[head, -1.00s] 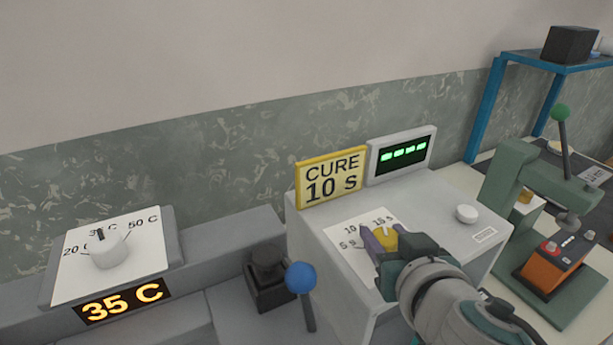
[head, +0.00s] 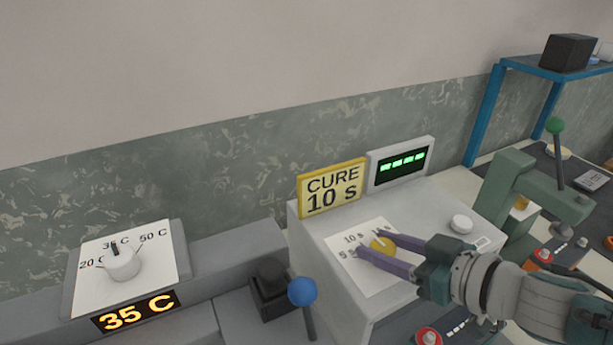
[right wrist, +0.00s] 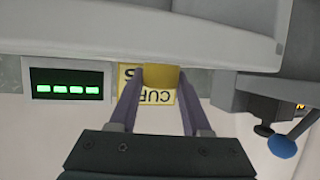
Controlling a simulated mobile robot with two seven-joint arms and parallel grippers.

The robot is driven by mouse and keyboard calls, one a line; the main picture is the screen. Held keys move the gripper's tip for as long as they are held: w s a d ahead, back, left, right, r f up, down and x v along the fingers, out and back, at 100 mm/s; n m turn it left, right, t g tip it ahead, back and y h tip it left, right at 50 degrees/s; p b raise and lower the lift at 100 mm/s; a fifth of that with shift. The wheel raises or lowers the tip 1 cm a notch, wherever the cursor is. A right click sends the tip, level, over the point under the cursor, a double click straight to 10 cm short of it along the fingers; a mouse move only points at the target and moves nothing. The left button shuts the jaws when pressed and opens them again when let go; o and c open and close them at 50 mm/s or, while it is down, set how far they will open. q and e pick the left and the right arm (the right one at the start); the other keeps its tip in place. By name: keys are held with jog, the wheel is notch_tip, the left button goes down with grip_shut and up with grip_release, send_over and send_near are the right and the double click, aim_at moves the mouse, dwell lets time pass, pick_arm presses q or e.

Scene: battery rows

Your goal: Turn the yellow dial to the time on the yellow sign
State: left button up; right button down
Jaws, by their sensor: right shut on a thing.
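The yellow dial (head: 382,246) sits on a white scale plate on top of the grey box. The yellow sign (head: 331,188) behind it reads "CURE 10 S". My right gripper (head: 371,243) reaches in from the right with its purple fingers on either side of the dial, shut on it. In the right wrist view the dial (right wrist: 162,77) shows between the fingertips, with the sign (right wrist: 152,98) upside down behind. The "10 S" label shows on the plate; the "15 S" label is hidden by a finger. I cannot tell where the dial's pointer stands. My left gripper is not in view.
A green-lit display (head: 400,163) stands beside the sign. A white knob (head: 462,224) is on the same box. At left is a white dial (head: 123,264) above a "35 C" display (head: 134,312). A blue-knobbed lever (head: 302,292) stands between. A green press (head: 520,190) is at right.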

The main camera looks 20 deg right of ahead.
jog(key=shift+d+n+g+y+b, duration=0.1)
jog(key=shift+n+g+y+b, duration=0.2)
jog(key=shift+n+y, duration=0.5)
jog(key=shift+c, duration=1.8)
grip_release()
jog(key=shift+s+r, duration=0.2)
jog(key=shift+s, duration=0.1)
jog(key=p+v, duration=0.2)
jog(key=v, duration=0.7)
jog(key=shift+d, duration=0.25)
